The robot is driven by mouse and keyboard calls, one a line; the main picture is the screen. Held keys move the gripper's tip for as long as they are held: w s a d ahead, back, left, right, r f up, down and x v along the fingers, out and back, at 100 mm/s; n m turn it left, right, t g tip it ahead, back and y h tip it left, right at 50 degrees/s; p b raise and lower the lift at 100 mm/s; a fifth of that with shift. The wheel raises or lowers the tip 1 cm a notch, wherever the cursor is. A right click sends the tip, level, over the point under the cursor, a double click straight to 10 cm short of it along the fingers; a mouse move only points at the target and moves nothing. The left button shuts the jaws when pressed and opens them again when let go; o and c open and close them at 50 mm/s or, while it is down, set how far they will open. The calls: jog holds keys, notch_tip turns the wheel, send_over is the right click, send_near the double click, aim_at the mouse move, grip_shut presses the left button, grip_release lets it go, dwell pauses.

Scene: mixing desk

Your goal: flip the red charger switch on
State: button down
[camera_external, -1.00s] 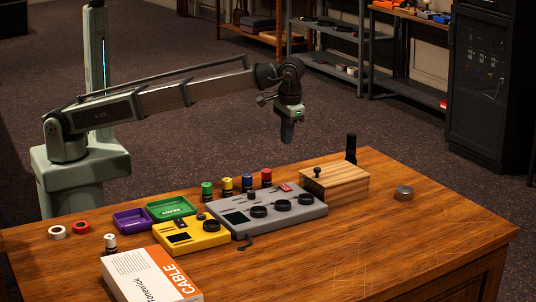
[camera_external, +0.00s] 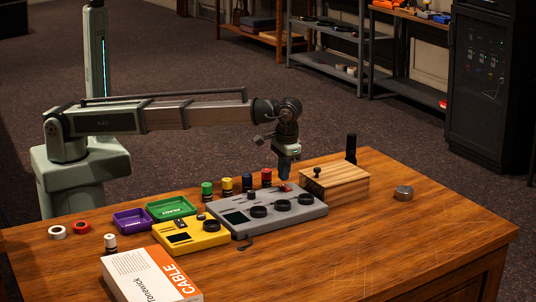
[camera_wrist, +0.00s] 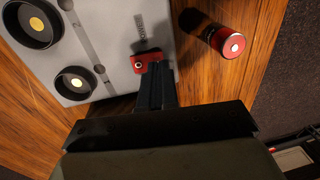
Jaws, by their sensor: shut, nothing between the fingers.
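The red charger switch (camera_external: 287,187) is a small red rocker at the back right of the grey mixing panel (camera_external: 258,218). In the wrist view the red switch (camera_wrist: 146,62) shows a white ring mark, and its near part is hidden by my fingers. My gripper (camera_external: 285,180) is shut and empty, pointing down right at the switch. In the wrist view its fingertips (camera_wrist: 157,70) overlap the switch's edge; I cannot tell whether they touch it.
A red-capped cylinder (camera_wrist: 232,46) stands close beside the panel. A wooden box (camera_external: 334,187) with a black knob is just to the right. Several capped bottles line the panel's back. A yellow panel (camera_external: 205,238) is at the left. The right of the desk is mostly clear.

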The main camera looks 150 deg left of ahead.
jog(key=shift+s+f, duration=0.1)
jog(key=shift+f, duration=0.7)
jog(key=shift+s+f, duration=0.15)
jog(key=shift+f, duration=0.1)
jog(key=shift+w+r, duration=0.1)
jog(key=shift+w, duration=0.2)
jog(key=shift+w+r, duration=0.2)
jog(key=shift+w, duration=0.35)
notch_tip(320, 180, up, 14)
jog(key=s, duration=0.1)
jog(key=shift+s, duration=0.35)
jog(key=shift+f, duration=0.1)
dwell(0.4)
